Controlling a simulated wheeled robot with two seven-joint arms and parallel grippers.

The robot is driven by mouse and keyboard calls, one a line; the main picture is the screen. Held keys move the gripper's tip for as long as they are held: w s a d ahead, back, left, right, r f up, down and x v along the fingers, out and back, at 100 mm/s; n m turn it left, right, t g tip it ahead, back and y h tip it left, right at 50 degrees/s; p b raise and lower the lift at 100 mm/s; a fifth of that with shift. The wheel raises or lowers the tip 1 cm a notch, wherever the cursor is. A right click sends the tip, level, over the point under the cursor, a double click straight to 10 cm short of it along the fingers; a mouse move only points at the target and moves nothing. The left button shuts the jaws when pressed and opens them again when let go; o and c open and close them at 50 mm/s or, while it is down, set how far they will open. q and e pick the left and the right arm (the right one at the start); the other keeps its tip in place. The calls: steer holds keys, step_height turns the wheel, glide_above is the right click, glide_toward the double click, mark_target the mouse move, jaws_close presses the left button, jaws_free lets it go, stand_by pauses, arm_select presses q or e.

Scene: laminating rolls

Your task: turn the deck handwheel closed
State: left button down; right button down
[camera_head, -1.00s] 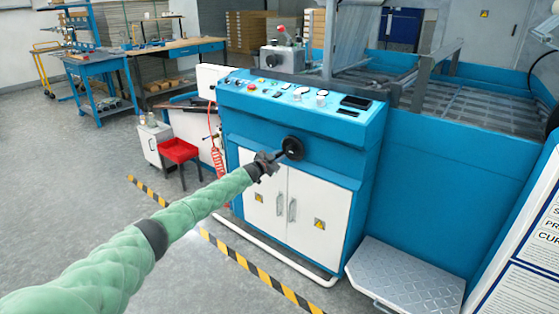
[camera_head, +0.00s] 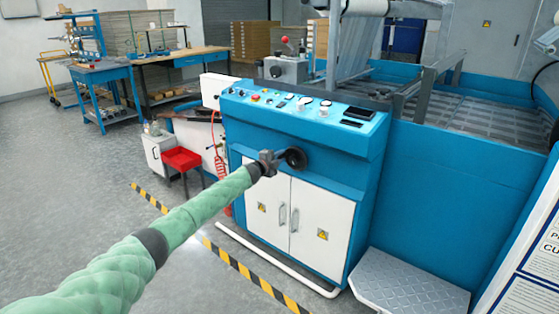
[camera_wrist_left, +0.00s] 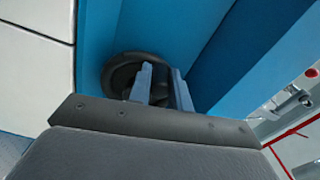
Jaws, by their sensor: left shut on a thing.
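The deck handwheel (camera_head: 296,158) is a small black wheel on the blue front of the machine cabinet, above its white doors. It also shows in the left wrist view (camera_wrist_left: 118,74), against the blue panel. My left gripper (camera_head: 277,160) is at the wheel's left side, with its fingers on the rim. In the left wrist view the two grey fingers (camera_wrist_left: 163,84) lie over the right part of the wheel, shut on it. The fingers hide part of the rim. My right gripper is not in view.
The control panel (camera_head: 300,105) with buttons and gauges sits above the wheel. A metal tread-plate step (camera_head: 410,285) stands at the lower right. A red stool (camera_head: 182,160) is to the left. Yellow-black tape (camera_head: 240,268) marks the floor.

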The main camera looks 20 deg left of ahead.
arm_select(q)
steer(key=shift+d+r+m, duration=0.2)
steer(key=shift+r+m, duration=0.15)
steer(key=shift+m, duration=0.45)
steer(key=shift+s, duration=0.1)
steer(key=c, duration=1.3)
jaws_free()
steer(key=shift+s+a, duration=0.2)
steer(key=shift+s, duration=0.15)
steer(key=v, duration=0.7)
steer(key=shift+p, duration=0.3)
